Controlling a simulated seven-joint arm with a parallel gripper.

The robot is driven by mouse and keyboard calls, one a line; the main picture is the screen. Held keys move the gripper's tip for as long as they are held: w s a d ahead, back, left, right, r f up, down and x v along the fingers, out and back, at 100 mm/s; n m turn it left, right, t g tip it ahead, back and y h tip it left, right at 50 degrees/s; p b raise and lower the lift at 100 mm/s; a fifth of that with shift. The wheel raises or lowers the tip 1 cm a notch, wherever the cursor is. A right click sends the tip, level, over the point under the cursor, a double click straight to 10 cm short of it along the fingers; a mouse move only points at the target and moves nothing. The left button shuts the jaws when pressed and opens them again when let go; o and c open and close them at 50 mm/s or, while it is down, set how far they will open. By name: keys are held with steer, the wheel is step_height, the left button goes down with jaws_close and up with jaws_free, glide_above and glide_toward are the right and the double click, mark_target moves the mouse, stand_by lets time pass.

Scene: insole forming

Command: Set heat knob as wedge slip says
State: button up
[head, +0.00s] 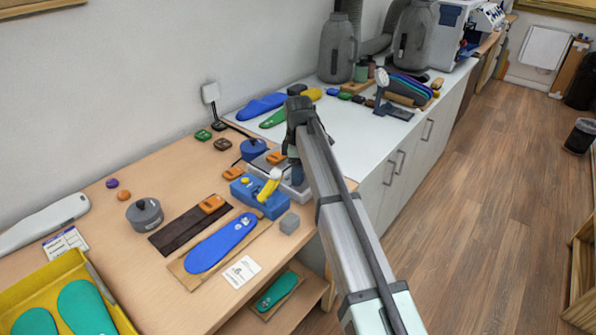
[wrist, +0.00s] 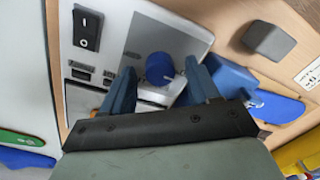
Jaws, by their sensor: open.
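In the wrist view, a round blue knob (wrist: 160,68) sits on a grey control panel (wrist: 150,35). My gripper (wrist: 161,74) is open, with one blue finger on each side of the knob; I cannot tell whether either touches it. In the head view, my gripper (head: 296,172) is over the grey unit, and the knob cannot be made out. A small white printed slip (head: 241,271) lies by the blue insole; its corner shows in the wrist view (wrist: 310,73). Another printed sheet (head: 62,243) lies at the left. The writing is too small to read.
A black rocker switch (wrist: 87,29) is on the panel near the knob. A blue block with a yellow handle (head: 258,196) and a grey cube (head: 289,222) stand close by. A blue insole (head: 220,243) lies on a board. A yellow tray (head: 98,285) is at lower left.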

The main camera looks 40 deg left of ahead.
steer(key=c, duration=1)
steer(key=shift+c, duration=0.2)
steer(key=shift+m, duration=0.4)
steer(key=m, duration=1.1)
steer(key=shift+w+y, duration=0.1)
steer(key=shift+y, duration=0.2)
steer(key=m, duration=0.6)
steer(key=shift+d, duration=0.1)
steer(key=m, duration=0.5)
steer(key=shift+m+t, duration=0.3)
steer(key=shift+m, duration=0.1)
